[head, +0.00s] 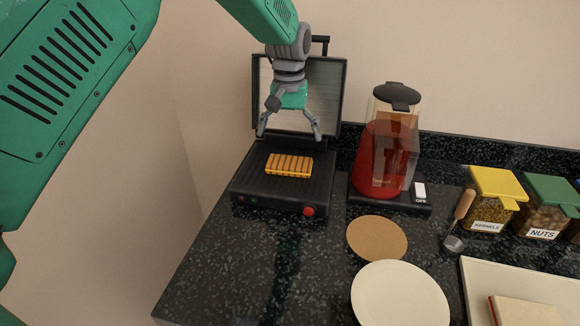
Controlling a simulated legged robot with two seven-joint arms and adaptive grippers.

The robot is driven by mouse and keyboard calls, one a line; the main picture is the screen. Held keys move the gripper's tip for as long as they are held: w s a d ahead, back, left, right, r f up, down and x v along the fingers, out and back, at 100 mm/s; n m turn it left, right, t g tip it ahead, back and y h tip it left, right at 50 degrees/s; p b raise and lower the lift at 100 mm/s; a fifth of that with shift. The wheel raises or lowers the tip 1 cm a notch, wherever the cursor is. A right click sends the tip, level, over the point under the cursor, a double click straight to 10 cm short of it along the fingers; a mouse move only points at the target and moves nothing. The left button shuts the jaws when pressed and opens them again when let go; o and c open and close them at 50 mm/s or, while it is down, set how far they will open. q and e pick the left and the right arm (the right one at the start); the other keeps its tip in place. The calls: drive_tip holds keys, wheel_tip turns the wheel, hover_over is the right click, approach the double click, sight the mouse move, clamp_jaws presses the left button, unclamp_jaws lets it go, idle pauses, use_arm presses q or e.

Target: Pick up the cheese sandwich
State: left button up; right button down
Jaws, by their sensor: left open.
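The cheese sandwich (289,165), golden with grill stripes, lies flat on the lower plate of the open black panini press (240,187). The press lid (333,85) stands raised behind it. My left gripper (290,134) hangs from above in front of the lid, fingers spread and pointing down. It is empty and appears above and slightly behind the sandwich, apart from it. My right gripper is not in view.
A blender (385,150) with red liquid stands right of the press. A round cork mat (377,238), a white plate (400,295), a scoop (459,220), a kernels jar (491,199) and a nuts jar (546,205) are further right. The dark counter (240,260) in front of the press is clear.

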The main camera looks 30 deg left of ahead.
sight(290, 161)
use_arm(q)
wheel_tip(290, 161, down, 3)
drive_tip(key=shift+w+d, duration=0.1)
drive_tip(key=f, duration=0.4)
drive_tip(key=shift+s+d, duration=0.1)
drive_tip(key=shift+s, duration=0.2)
drive_tip(key=shift+w+f, duration=0.1)
drive_tip(key=shift+f, duration=0.45)
drive_tip(key=shift+r, duration=0.1)
drive_tip(key=c, duration=1)
